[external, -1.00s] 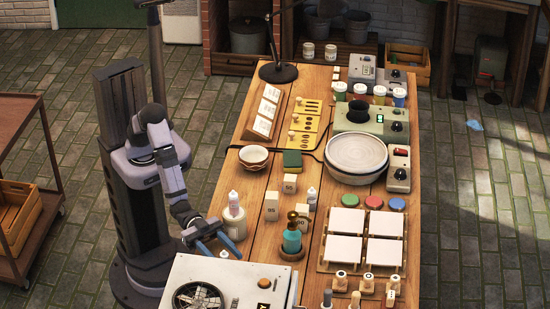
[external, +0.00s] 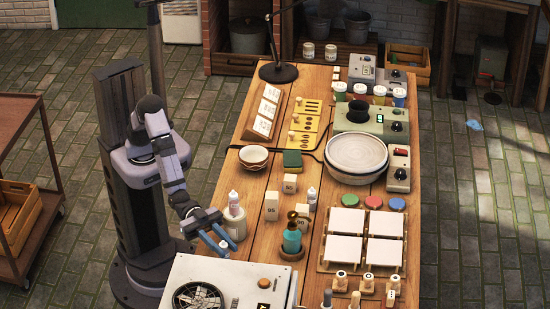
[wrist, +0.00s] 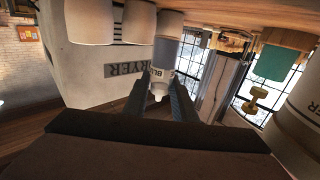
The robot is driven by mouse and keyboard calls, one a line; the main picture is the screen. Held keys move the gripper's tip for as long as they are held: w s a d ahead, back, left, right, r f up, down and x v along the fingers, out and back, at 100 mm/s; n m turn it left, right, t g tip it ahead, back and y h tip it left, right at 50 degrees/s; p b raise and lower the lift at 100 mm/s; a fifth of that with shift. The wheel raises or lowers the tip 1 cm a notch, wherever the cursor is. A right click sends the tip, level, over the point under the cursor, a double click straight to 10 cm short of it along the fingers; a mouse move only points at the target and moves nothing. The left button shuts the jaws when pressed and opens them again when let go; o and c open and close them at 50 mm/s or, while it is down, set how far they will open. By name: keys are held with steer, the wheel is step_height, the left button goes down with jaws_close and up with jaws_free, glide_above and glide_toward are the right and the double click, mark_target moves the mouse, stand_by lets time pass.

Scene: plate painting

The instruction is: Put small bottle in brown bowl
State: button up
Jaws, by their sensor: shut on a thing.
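My gripper (external: 215,241) is low at the table's left edge, beside the grey fan box. In the wrist view its two fingers (wrist: 159,88) are shut on a small bottle (wrist: 162,55) with a pale nozzle, a blue-grey body and a partly hidden label. In the external view the fingers mostly hide this bottle. The brown bowl (external: 254,158), pale with a brown pattern, stands farther up the table near its left edge, apart from my gripper. Another small bottle (external: 311,197) stands near the table's middle.
A white holder with a bottle (external: 234,222) stands close beside my gripper. The grey fan box (external: 250,279) is just in front. A green sponge (external: 292,159) lies beside the bowl.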

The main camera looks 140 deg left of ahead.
step_height(320, 180, up, 6)
steer(key=shift+r, duration=0.1)
